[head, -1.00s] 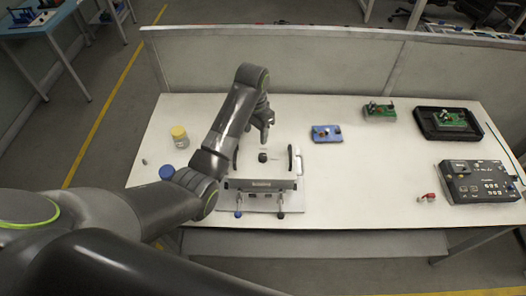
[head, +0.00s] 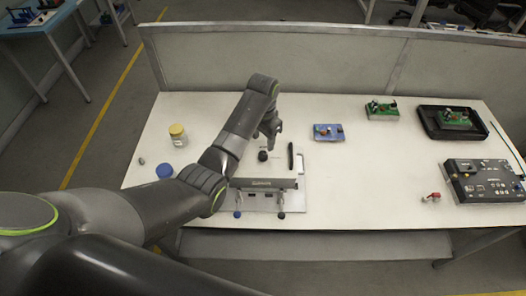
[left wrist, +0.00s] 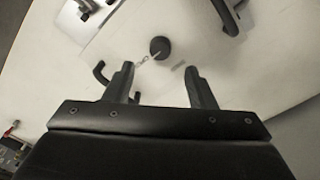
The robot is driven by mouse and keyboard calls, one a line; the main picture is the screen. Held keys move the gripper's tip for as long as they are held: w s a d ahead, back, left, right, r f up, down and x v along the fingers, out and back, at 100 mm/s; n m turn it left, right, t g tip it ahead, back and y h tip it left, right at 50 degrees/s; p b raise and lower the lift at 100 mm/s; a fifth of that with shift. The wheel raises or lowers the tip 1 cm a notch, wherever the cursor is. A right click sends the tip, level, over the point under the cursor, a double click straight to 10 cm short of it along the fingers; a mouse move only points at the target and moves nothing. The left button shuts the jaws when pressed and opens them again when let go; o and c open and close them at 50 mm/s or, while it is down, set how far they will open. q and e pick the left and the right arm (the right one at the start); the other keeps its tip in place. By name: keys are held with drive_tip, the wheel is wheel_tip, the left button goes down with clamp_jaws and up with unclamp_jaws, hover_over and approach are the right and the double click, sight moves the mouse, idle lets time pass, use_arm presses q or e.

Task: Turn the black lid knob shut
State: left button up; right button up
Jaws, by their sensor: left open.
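The black lid knob (head: 262,156) stands on a white plate fixture (head: 296,204) at the left-middle of the table. In the left wrist view the round black knob (left wrist: 160,47) lies beyond the fingertips, roughly centred between them. My left gripper (head: 270,131) hangs above the plate, just behind the knob in the head view, apart from it. In the left wrist view its two fingers (left wrist: 160,72) are spread with nothing between them. My left forearm hides the left part of the fixture. My right gripper is not in view.
A dark handle (head: 290,158) rises right of the knob, and a grey bar (head: 264,184) crosses the front. A yellow-lidded jar (head: 178,136) and a blue cap (head: 165,171) are left. A blue board (head: 328,132) and a black control box (head: 484,181) are right.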

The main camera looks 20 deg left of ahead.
sight(263, 154)
use_arm(q)
wheel_tip(263, 154, down, 7)
drive_tip(key=shift+r, duration=0.15)
drive_tip(key=shift+c, duration=0.3)
drive_tip(key=c, duration=0.9)
